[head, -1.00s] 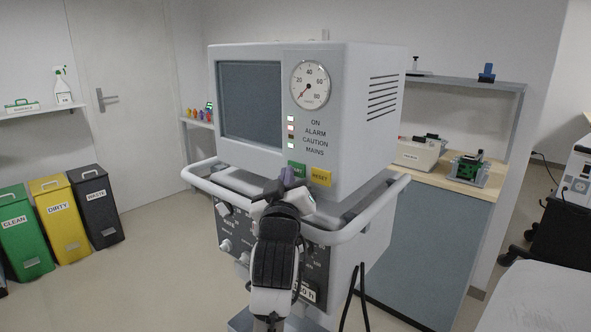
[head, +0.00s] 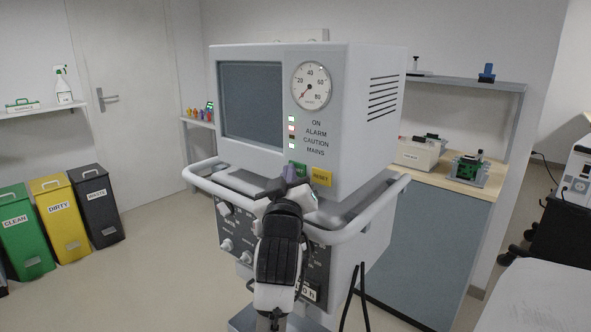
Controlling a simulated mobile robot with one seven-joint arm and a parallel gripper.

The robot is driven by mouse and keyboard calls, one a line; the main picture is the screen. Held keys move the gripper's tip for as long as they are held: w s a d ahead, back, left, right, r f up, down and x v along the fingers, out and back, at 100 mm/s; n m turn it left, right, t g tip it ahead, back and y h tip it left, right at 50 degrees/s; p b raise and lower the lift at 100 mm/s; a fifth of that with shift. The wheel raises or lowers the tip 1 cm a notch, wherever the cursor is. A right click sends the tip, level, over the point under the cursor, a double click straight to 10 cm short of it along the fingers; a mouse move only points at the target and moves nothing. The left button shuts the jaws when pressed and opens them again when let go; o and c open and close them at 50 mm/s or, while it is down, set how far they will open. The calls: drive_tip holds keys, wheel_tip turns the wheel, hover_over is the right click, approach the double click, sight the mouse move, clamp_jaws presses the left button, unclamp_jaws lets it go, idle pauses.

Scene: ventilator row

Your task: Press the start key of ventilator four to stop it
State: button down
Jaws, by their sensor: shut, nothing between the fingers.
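A grey-white ventilator (head: 372,130) stands in the middle, with a dark screen (head: 252,103) and a round gauge (head: 312,86). I see no number identifying it as ventilator four. Its green start key (head: 300,168) is at the lower front, beside the yellow RESET key (head: 320,176). My gripper (head: 290,173) is shut and empty, with its purplish tip in front of the start key, covering much of it. I cannot tell whether the tip touches the key. The ON, red ALARM and MAINS lamps (head: 292,131) look lit; CAUTION looks dark.
A white rail (head: 346,236) runs around the ventilator below the keys, close to my arm. Black cables (head: 362,295) hang at its right. A worktop (head: 440,182) with devices stands behind right. Bins (head: 65,225) stand at the left, with clear floor between.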

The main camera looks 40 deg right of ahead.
drive_tip(key=shift+s+d+f, duration=0.1)
drive_tip(key=shift+d+f, duration=0.3)
idle(0.3)
drive_tip(key=shift+a+f, duration=0.2)
drive_tip(key=shift+a, duration=0.55)
drive_tip(key=shift+a, duration=0.15)
drive_tip(key=shift+s+a+r, duration=0.1)
drive_tip(key=shift+s+a, duration=0.05)
drive_tip(key=shift+a, duration=1.1)
drive_tip(key=shift+s+a+r, duration=0.1)
drive_tip(key=shift+a, duration=1.15)
